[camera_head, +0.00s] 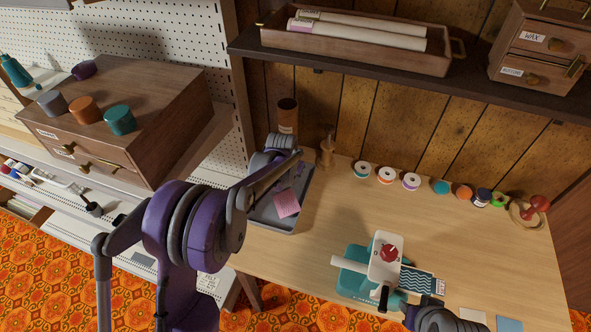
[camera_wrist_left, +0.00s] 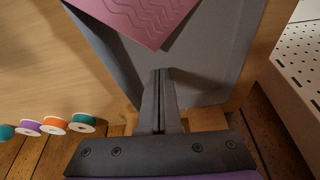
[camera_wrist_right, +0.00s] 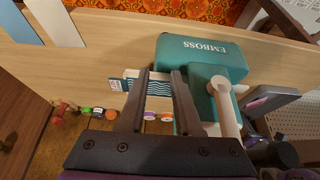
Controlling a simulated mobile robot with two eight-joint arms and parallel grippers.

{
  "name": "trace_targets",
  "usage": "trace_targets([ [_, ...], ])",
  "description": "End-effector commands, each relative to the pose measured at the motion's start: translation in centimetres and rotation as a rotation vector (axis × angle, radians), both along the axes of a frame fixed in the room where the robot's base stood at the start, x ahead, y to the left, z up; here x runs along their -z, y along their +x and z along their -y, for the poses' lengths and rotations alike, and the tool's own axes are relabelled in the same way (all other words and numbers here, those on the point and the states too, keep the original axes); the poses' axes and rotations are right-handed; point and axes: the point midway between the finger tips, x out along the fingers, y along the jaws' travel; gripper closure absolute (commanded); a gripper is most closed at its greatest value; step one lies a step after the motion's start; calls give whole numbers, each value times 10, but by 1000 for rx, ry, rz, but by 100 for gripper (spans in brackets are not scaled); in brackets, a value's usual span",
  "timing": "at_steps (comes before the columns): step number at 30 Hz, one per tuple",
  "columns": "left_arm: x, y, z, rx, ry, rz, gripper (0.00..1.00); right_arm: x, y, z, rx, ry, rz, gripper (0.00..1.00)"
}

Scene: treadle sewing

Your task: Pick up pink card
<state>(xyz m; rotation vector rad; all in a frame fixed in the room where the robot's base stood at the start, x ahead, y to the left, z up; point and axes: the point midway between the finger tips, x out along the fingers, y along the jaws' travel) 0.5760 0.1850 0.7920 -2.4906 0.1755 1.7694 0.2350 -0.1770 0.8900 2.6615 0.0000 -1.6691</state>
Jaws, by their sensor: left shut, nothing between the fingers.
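The pink card (camera_head: 287,203) lies in the grey tray (camera_head: 262,217) at the left of the table, and wavy embossed lines show on it in the left wrist view (camera_wrist_left: 155,15). My left gripper (camera_wrist_left: 161,72) is shut and empty over the tray. Its fingertips point at the card's near corner and appear apart from it. My right gripper (camera_wrist_right: 161,72) is open near the teal embosser (camera_wrist_right: 205,60). A blue card with white waves (camera_head: 418,282) sits at the embosser, seen beyond and between the right fingers. I cannot tell whether they touch it.
Thread spools (camera_head: 386,175) line the back of the table. A brown cylinder (camera_head: 287,113) and a wooden figure-like stand (camera_head: 326,150) are behind the tray. A shelf (camera_head: 400,82) hangs above. Flat cards (camera_head: 472,315) lie at the front right.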

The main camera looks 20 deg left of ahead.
Motion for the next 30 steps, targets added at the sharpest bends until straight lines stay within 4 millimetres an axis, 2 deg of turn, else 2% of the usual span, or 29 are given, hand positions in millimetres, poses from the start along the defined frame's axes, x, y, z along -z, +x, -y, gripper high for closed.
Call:
trace_targets([
  [6, -1, -19, -3, -1, 0, 0, 100, -3, 0, 0, 0, 0, 1, 67],
  [19, 0, -24, -4, -1, 0, 0, 100, -1, 0, 0, 0, 0, 0, 67],
  [27, 1, -65, -9, 0, 0, 0, 100, 13, -3, 0, 0, 0, -5, 67],
  [30, 0, -73, -10, 0, 0, 0, 100, 15, -3, 0, 0, 0, -6, 67],
])
